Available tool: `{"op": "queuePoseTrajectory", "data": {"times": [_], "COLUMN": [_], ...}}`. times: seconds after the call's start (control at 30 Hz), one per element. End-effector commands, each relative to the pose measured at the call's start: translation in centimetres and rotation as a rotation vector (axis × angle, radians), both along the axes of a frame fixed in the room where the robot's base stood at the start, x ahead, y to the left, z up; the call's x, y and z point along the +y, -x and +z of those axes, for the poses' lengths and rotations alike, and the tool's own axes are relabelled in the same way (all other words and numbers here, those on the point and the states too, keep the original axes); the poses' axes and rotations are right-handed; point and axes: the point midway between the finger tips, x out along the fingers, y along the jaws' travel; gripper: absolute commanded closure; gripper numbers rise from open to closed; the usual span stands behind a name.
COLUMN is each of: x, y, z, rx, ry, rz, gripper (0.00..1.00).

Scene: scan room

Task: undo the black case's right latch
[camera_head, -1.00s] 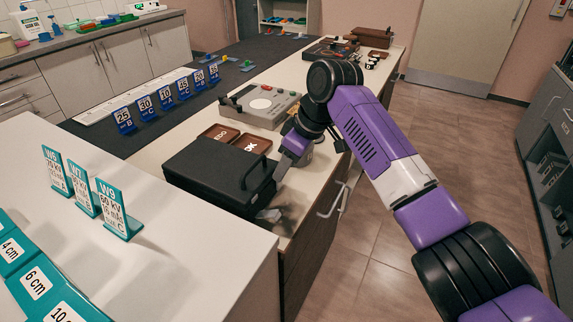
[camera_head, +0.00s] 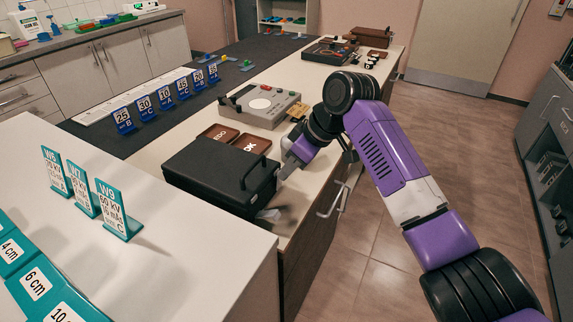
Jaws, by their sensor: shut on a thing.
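The black case (camera_head: 215,171) lies closed on the white counter, with its handle (camera_head: 252,169) on the side facing right. My gripper (camera_head: 282,173) is at the case's front side, just right of the handle and close to the far front corner. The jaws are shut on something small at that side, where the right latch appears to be. The latch itself is hidden by the gripper and too small to make out.
Brown trays (camera_head: 250,143) lie behind the case, and a grey device (camera_head: 262,105) stands farther back. A small pale object (camera_head: 268,214) lies in front of the case. The counter's drawer handle (camera_head: 331,200) sticks out below. Teal signs (camera_head: 112,207) stand on the near white surface.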

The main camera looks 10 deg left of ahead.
Motion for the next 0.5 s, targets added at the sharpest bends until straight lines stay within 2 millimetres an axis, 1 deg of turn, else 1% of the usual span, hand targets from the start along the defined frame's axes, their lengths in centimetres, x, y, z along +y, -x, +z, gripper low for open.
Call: {"op": "queuePoseTrajectory", "data": {"times": [0.23, 0.5], "x": [-1.7, -3.3], "y": [0.7, 1.2], "z": [-1.2, -3.2], "rx": [-0.065, -0.155], "ry": [-0.192, -0.433], "rz": [-0.004, -0.003], "gripper": [1.00, 1.00]}}
